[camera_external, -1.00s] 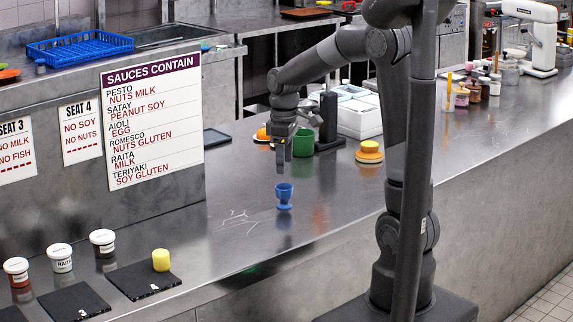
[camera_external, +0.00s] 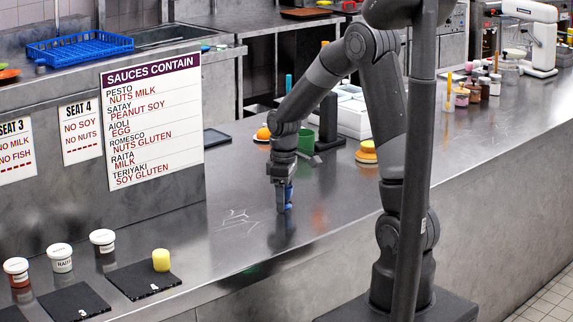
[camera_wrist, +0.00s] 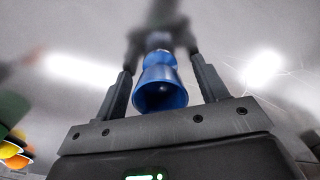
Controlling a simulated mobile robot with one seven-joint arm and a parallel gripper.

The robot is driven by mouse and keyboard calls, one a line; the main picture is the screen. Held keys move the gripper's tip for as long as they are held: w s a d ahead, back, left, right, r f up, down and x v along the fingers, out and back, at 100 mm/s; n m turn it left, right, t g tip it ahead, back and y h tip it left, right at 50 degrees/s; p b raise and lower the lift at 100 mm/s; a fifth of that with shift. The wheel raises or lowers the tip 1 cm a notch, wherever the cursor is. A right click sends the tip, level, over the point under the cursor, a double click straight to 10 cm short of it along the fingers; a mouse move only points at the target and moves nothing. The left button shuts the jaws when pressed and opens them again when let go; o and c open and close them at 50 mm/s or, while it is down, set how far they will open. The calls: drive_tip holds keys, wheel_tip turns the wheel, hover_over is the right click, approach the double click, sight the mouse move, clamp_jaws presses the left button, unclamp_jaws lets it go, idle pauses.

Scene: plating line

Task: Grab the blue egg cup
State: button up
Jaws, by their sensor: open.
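The blue egg cup (camera_external: 289,194) stands on the steel counter in the external view, mostly hidden by my gripper (camera_external: 282,190). My gripper points straight down and has its fingers around the cup. In the wrist view the blue egg cup (camera_wrist: 161,84) lies between the two fingers of my gripper (camera_wrist: 160,80). Its open rim faces the camera. A gap shows on each side between cup and fingers, so they look apart.
A green container (camera_external: 306,141) and a yellow-orange stack (camera_external: 367,152) stand behind on the counter (camera_external: 330,215). An allergen sign (camera_external: 153,120) rises at left. White-lidded tubs (camera_external: 102,240) and dark slates (camera_external: 143,279) are at front left. Counter around the cup is clear.

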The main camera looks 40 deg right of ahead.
drive_tip(key=shift+c, duration=0.4)
drive_tip(key=c, duration=0.9)
drive_tip(key=shift+c, duration=0.2)
